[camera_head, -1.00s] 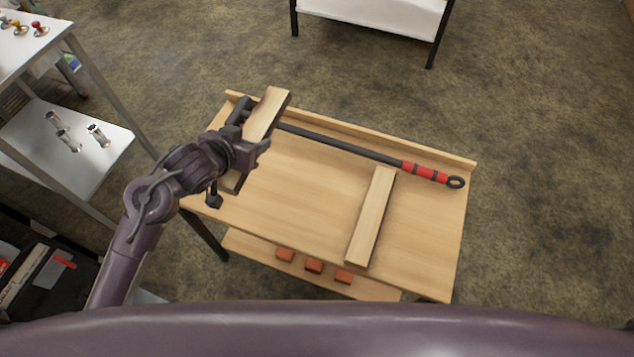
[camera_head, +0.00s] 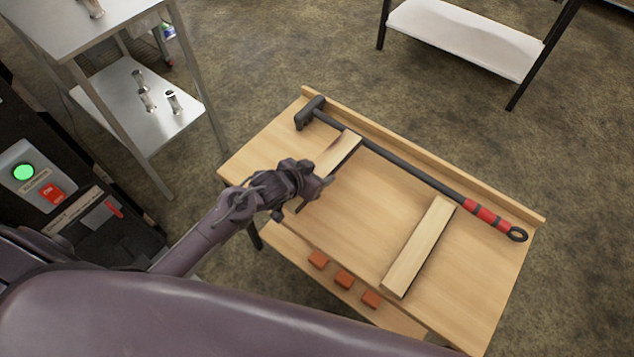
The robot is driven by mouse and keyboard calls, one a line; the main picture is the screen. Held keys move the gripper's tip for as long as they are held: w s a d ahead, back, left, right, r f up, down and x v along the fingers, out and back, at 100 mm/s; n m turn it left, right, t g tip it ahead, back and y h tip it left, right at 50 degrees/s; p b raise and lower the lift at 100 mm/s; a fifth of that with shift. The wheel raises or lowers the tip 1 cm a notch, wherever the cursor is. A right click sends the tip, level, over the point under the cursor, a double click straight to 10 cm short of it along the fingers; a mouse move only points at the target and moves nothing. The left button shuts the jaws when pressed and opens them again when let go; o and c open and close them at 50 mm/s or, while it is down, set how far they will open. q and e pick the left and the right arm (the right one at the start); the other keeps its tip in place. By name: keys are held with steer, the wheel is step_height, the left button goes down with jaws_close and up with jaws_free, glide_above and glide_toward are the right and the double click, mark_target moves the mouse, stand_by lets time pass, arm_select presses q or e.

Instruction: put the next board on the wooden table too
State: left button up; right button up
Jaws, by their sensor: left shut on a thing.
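The wooden table (camera_head: 360,205) stands in the middle of the view. One board (camera_head: 418,246) lies flat on its right half. My left gripper (camera_head: 318,180) is over the table's left half and is shut on a second board (camera_head: 339,152). The gripper and arm hide part of this board. It is at or just above the tabletop; I cannot tell whether it touches. My right gripper is not in view.
A long black tool with a red grip (camera_head: 485,215) lies along the table's back edge, its head at the left. Several orange blocks (camera_head: 344,279) sit on the lower shelf. A metal shelf unit (camera_head: 150,130) stands left, a white-topped bench (camera_head: 465,38) behind.

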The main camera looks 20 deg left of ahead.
arm_select(q)
steer(key=shift+f+b, duration=0.3)
steer(key=shift+f, duration=1.85)
steer(key=o, duration=1.2)
steer(key=shift+f, duration=0.2)
steer(key=shift+c, duration=0.2)
steer(key=shift+r, duration=0.25)
steer(key=p+v, duration=0.1)
steer(key=v, duration=1)
steer(key=shift+s+a+r+p, duration=0.1)
steer(key=shift+s+r+p, duration=0.1)
steer(key=shift+s+p, duration=0.15)
steer(key=shift+s, duration=0.1)
steer(key=shift+r, duration=0.15)
